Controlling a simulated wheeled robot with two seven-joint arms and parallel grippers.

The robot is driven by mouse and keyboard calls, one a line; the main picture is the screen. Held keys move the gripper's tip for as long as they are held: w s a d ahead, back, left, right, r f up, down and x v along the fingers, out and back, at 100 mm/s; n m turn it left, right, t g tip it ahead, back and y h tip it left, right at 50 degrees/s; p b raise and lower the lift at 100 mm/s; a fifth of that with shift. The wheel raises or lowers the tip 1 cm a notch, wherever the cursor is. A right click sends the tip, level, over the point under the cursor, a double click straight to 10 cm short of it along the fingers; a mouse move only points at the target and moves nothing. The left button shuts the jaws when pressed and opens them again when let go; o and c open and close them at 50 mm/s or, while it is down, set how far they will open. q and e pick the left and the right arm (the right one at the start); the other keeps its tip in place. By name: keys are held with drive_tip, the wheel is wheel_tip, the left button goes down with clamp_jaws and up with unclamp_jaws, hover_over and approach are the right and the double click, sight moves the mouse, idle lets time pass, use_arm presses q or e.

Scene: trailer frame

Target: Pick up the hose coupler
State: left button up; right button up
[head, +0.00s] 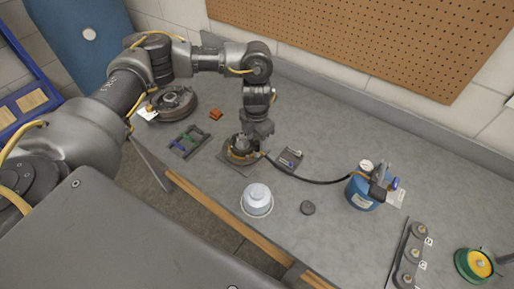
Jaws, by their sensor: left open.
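My left gripper (243,142) reaches down from above onto a dark round fitting on a square base plate (238,168) on the grey bench. It is open, and its fingertips are hard to make out against the fitting. A black hose (312,181) runs from a blue canister (362,192) to a small yellowish end piece (264,155) right beside the gripper. This end looks like the hose coupler, but it is small and partly hidden by the gripper. I cannot tell whether the fingers touch it. My right gripper is not in view.
A small dark tray (290,160) lies just right of the gripper. A white domed container (257,200) and a black puck (307,208) stand nearer the front. A pegboard (380,35) is behind.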

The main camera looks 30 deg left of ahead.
use_arm(q)
drive_tip(key=shift+f, duration=1.3)
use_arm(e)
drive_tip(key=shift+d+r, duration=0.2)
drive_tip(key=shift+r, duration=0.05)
use_arm(q)
drive_tip(key=shift+c, duration=0.3)
clamp_jaws()
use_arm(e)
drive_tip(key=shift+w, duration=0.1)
use_arm(q)
drive_tip(key=shift+r, duration=0.1)
